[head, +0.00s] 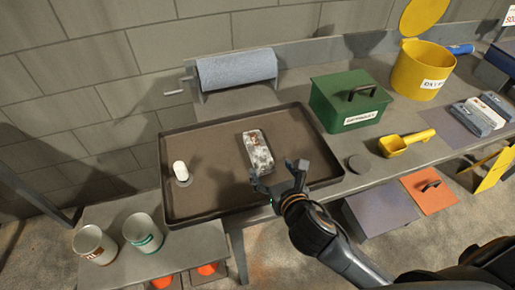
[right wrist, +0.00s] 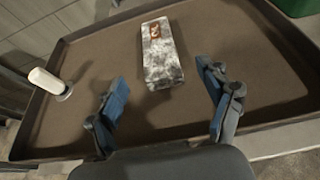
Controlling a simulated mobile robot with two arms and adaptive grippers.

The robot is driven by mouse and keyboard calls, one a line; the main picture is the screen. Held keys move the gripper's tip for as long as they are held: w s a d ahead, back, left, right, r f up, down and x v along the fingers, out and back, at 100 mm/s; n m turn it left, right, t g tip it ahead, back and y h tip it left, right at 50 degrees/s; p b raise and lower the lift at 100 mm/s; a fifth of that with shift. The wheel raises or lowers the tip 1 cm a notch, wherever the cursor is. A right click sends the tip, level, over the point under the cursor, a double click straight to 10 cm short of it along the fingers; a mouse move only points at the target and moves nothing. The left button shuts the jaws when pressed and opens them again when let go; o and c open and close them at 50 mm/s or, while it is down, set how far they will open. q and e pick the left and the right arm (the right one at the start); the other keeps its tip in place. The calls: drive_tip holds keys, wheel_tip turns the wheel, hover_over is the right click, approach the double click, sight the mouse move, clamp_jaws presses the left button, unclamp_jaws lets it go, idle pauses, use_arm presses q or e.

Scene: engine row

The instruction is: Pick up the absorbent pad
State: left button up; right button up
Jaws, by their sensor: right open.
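My right gripper (head: 275,172) is open and empty above the front part of the dark tray (head: 215,133). Its fingers (right wrist: 161,75) point at a flat, oblong block (head: 258,152), mottled white and grey with a reddish-brown mark. In the right wrist view the block (right wrist: 161,52) lies on the tray floor beyond the fingertips and appears between them, apart from both. I cannot tell for sure whether this block is the absorbent pad; no label on it is readable. My left gripper is not in view.
A white capsule-shaped piece (head: 180,171) stands at the tray's left. A blue roll (head: 237,70) is behind the tray. A green lidded box (head: 349,101), a yellow scoop (head: 405,143) and a yellow bucket (head: 422,70) stand to the right. Two cups (head: 143,233) are front left.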

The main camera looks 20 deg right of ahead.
sight(260, 153)
drive_tip(key=x, duration=0.4)
drive_tip(key=shift+w+f, duration=0.1)
drive_tip(key=shift+w, duration=0.1)
drive_tip(key=x, duration=0.4)
drive_tip(key=shift+w+a, duration=0.15)
drive_tip(key=shift+w+f, duration=0.15)
drive_tip(key=shift+w, duration=0.15)
drive_tip(key=shift+c, duration=0.4)
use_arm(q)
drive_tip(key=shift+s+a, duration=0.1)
use_arm(e)
drive_tip(key=c, duration=1.2)
drive_tip(key=shift+o, duration=0.2)
